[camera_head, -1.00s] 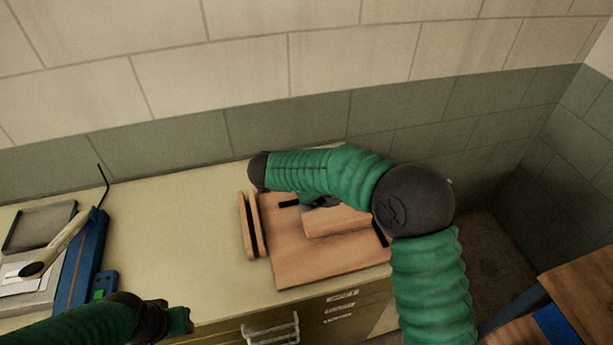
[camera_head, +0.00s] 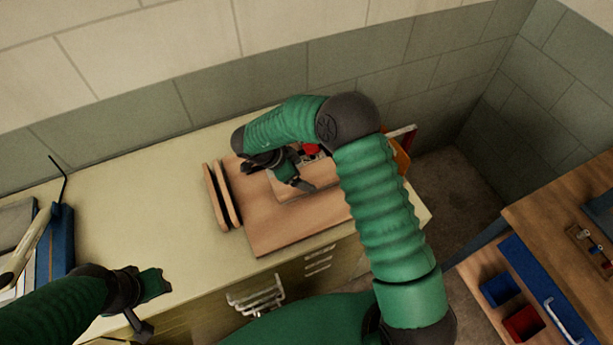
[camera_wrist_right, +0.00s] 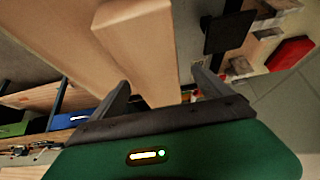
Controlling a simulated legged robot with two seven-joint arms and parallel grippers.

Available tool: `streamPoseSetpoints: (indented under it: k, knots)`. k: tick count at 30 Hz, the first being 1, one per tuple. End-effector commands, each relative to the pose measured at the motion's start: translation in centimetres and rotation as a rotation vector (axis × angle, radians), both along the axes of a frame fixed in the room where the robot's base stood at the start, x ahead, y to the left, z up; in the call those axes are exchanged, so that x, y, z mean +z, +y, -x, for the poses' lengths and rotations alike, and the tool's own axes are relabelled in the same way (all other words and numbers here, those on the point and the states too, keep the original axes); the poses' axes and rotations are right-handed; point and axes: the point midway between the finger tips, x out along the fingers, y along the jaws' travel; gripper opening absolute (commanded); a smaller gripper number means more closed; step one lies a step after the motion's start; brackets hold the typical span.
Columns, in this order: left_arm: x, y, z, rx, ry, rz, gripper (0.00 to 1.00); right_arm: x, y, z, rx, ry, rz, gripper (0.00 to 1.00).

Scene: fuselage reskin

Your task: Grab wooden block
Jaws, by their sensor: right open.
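The wooden block (camera_head: 300,192) is a light brown rectangular piece lying on a flat wooden board (camera_head: 275,232) on the bench, partly hidden by my right arm. My right gripper (camera_head: 281,177) is open and at the block, its fingers pointing down. In the right wrist view the block (camera_wrist_right: 140,45) extends between the two fingers of my right gripper (camera_wrist_right: 158,88). A gap shows between the block and the right-hand finger; contact at the left-hand finger cannot be told. My left gripper (camera_head: 152,287) hangs near the bench's front edge, away from the block.
Two narrow wooden slats (camera_head: 222,195) stand left of the board. A blue tool holder (camera_head: 58,240) is at the far left. The bench top (camera_head: 135,195) between them is clear. A second wooden table (camera_head: 560,220) with blue and red bins is at right.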

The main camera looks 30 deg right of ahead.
Motion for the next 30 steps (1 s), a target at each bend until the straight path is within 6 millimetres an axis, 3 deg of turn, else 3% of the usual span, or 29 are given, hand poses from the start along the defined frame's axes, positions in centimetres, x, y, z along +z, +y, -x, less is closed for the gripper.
streamPoseSetpoints:
  k: [6,13,30]
  knots:
    - [0.9,0.0,0.0,0.0,0.0,0.0,0.36,-2.7,-1.5,0.3,0.003,0.002,0.003,0.89]
    - [0.8,0.0,0.0,0.001,0.0,0.0,0.36,-3.0,-1.7,0.2,0.002,0.0,0.001,0.88]
    - [0.8,0.0,0.0,0.0,0.0,0.0,0.36,-3.0,-1.8,0.3,0.002,0.001,0.003,0.13]
